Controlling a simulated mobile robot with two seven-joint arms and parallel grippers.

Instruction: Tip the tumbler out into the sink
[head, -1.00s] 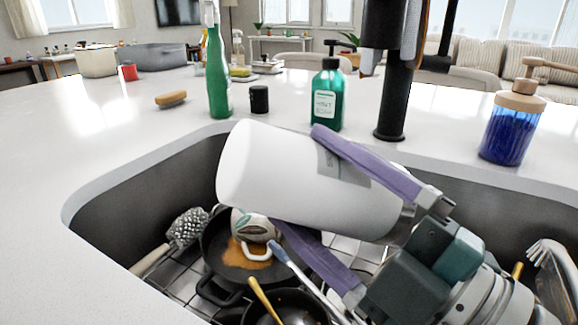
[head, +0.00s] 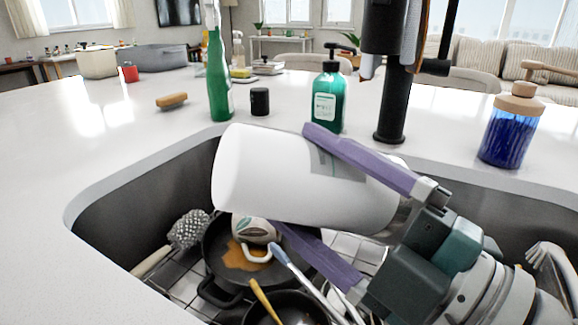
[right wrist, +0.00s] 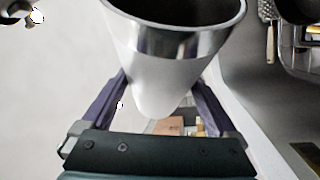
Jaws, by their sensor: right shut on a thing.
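The white tumbler (head: 270,175) lies nearly on its side in the air over the dark sink (head: 125,215). My right gripper (head: 293,181) is shut on it, one purple finger above and one below. Its rounded white end points left; its metal-rimmed end points right and slightly down. In the right wrist view the tumbler (right wrist: 165,75) shows a metal rim and an open, dark mouth between the fingers (right wrist: 163,85). I cannot tell whether liquid is inside or flowing out. My left gripper is not in view.
A dark pan (head: 215,245) with a brown patch, a patterned mug (head: 252,230) and a scrub brush (head: 188,228) lie below in the sink. A black faucet (head: 392,100), green soap bottle (head: 328,95) and blue dispenser (head: 508,125) stand behind.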

